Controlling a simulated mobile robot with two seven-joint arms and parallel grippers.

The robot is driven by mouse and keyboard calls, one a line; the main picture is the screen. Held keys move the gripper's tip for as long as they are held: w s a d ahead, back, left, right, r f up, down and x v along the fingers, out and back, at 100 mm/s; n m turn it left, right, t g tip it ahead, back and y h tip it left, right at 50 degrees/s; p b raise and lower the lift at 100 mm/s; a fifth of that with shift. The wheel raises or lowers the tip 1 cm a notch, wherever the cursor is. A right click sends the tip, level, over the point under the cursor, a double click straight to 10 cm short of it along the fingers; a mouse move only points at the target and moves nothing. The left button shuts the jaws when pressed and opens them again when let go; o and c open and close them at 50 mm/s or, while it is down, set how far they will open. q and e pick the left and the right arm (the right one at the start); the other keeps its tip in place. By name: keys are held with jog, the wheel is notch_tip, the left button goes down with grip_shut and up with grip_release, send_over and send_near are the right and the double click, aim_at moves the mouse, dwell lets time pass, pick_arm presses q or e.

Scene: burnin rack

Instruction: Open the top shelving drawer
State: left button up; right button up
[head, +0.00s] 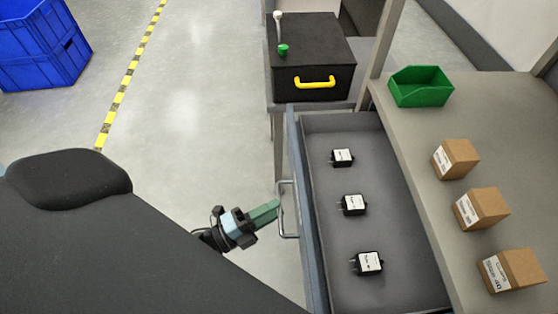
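The top shelving drawer (385,280) is pulled out, and its grey inside shows, with three small black labelled units in it. Its metal handle (286,236) is on the drawer front, on the left side. My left gripper (277,207) has green fingers that lie close together, with their tips at the handle bar. It looks shut on the handle, though the contact is small in the picture. My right gripper is not in view.
The worktop (415,150) at right holds a green bin (420,86) and three cardboard boxes (478,208). A black case (312,50) with a yellow handle stands beyond the drawer. Blue crates (40,45) stand at far left. The floor left of the drawer is clear.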

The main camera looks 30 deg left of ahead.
pick_arm(q)
jog(key=v, duration=0.5)
jog(key=shift+s, duration=0.1)
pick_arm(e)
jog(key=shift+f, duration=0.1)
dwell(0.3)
